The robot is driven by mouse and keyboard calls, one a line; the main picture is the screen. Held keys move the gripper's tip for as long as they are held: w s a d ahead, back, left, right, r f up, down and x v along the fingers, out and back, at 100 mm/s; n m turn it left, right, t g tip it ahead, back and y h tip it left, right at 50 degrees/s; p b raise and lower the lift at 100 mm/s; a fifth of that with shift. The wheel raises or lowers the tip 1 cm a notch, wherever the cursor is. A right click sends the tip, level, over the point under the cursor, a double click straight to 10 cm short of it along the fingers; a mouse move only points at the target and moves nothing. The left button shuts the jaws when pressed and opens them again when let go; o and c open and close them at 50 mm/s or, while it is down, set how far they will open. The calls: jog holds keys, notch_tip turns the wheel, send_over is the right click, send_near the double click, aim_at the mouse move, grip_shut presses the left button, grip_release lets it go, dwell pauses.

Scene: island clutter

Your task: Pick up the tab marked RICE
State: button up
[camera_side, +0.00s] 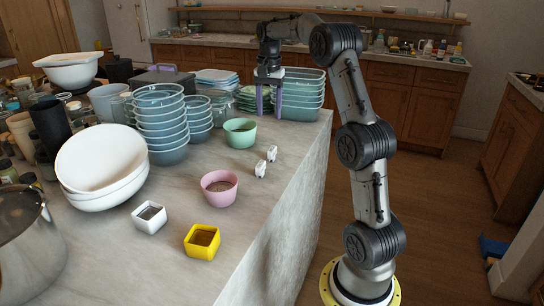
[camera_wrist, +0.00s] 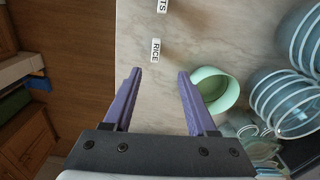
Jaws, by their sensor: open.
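The white tab marked RICE (camera_wrist: 155,50) stands out on the marble counter in the wrist view, just beyond my fingertips and between their lines. In the side view it appears to be the farther of two small white tabs (camera_side: 272,153), near the counter's right edge. A second white tab (camera_wrist: 163,6), its text cut off to "TS", is at the top of the wrist view; it seems to be the nearer tab (camera_side: 261,169) in the side view. My gripper (camera_side: 268,113), with purple fingers, is open and empty above the far end of the counter; its fingers also show in the wrist view (camera_wrist: 160,73).
A green bowl (camera_side: 240,132) sits left of the tabs, close to my right finger in the wrist view. A pink bowl (camera_side: 219,188), a white square cup (camera_side: 149,217) and a yellow one (camera_side: 202,241) stand nearer. Stacked blue containers (camera_side: 158,120) crowd the left; green trays (camera_side: 304,95) stand behind.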

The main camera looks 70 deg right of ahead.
aim_at(272, 149)
jog(key=f, duration=0.6)
jog(key=s+d+f, duration=0.1)
jog(key=f, duration=0.2)
jog(key=shift+f, duration=0.15)
jog(key=shift+w+a+f, duration=0.1)
jog(key=shift+w+f, duration=0.05)
jog(key=shift+f, duration=2.6)
grip_shut()
